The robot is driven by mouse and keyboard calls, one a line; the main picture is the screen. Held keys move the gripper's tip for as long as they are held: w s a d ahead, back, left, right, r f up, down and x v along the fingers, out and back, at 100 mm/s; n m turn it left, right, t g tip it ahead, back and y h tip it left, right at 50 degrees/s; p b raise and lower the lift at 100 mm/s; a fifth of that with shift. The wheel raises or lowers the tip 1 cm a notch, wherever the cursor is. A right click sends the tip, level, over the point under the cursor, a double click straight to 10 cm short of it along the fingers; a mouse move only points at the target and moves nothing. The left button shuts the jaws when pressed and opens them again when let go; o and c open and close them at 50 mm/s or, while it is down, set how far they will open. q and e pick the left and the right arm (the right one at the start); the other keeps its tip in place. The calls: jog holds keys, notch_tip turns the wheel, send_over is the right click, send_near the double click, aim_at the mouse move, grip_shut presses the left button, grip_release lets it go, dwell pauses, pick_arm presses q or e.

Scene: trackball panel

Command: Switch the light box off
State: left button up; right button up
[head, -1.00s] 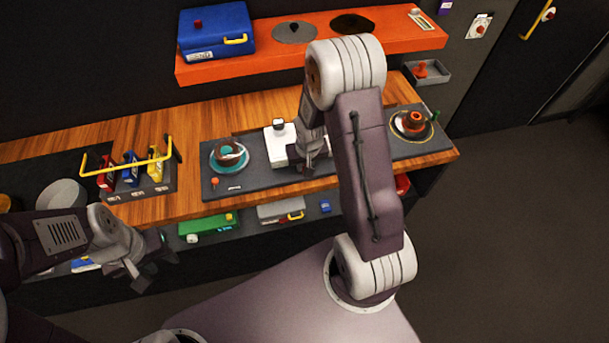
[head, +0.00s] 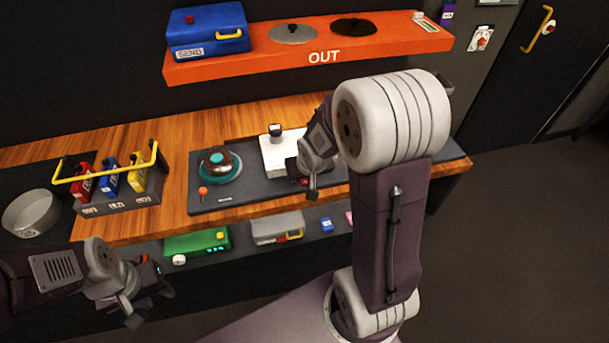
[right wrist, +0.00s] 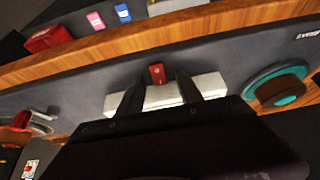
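The light box, which I take to be the white box (head: 272,158), stands on the grey panel near the middle of the bench, a dark-topped knob at its back. It also shows in the right wrist view (right wrist: 208,84), with a red switch (right wrist: 157,73) on its front. My right gripper (right wrist: 158,97) is open, its two fingers either side of the switch in that view; contact cannot be told. In the head view my right gripper (head: 309,183) is at the box's front right, partly hidden by its arm. My left gripper (head: 150,304) is open and empty, low at the left.
A teal-ringed trackball (head: 219,166) and an orange knob (head: 203,191) sit left of the box. A yellow-barred rack (head: 117,203) and a metal pan (head: 31,213) are further left. An orange shelf (head: 322,57) runs above. Green (head: 197,242) and grey (head: 278,229) boxes sit below the bench edge.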

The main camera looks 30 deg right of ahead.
jog(key=p+v, duration=0.3)
jog(key=v, duration=0.6)
jog(key=shift+s+a+f, duration=0.1)
jog(key=s+a+f+n+g+y, duration=0.1)
jog(key=s+a+f+g, duration=0.3)
jog(key=s, duration=0.5)
notch_tip(320, 180, down, 3)
jog(key=a+n, duration=0.1)
jog(key=a, duration=0.1)
jog(key=shift+s+a+r+n, duration=0.2)
jog(key=shift+s+a+n, duration=0.1)
